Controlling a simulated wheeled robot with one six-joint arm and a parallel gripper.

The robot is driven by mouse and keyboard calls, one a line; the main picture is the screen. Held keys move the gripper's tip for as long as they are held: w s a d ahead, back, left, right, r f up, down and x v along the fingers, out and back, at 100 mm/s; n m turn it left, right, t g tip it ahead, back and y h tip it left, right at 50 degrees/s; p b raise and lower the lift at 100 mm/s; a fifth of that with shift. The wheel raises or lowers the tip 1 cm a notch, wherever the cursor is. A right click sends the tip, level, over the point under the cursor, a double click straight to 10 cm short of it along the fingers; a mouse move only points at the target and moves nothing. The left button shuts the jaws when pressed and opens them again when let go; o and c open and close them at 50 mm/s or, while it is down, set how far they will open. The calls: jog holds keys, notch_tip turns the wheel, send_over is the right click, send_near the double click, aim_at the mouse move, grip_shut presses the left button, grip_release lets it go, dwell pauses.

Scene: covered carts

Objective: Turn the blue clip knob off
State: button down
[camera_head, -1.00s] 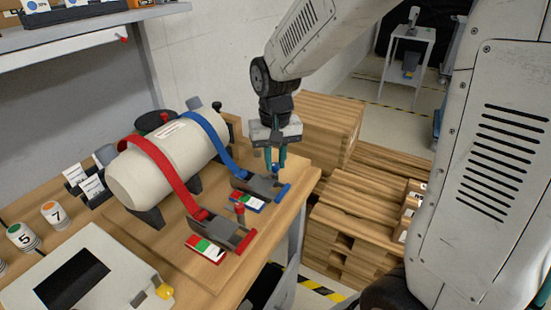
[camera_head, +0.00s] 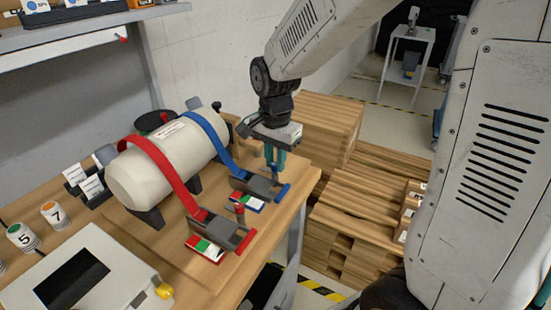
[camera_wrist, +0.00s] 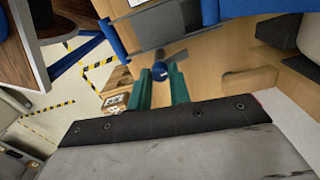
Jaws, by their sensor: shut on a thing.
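The blue clip (camera_head: 262,187) is a grey buckle with a blue end, on the blue strap (camera_head: 208,130) around a cream tank (camera_head: 165,165). Its blue knob (camera_wrist: 159,66) shows between the tips of my green fingers in the wrist view. My gripper (camera_head: 275,163) points down over the clip, shut on the knob, whose top is mostly hidden by the fingers in the head view. A blue-edged plate (camera_head: 246,202) with green, white and red marks lies beside the clip.
Numbered cups and a screen box (camera_head: 85,275) stand at left. The wooden table's (camera_head: 300,188) right edge is near; wooden crates (camera_head: 340,215) lie beyond.

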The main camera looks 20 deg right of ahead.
aim_at(275, 164)
jog(key=shift+r+m, duration=0.1)
jog(key=shift+m, duration=0.6)
jog(key=c, duration=1.3)
grip_release()
notch_tip(275, 164, up, 8)
jog(key=shift+f, duration=0.15)
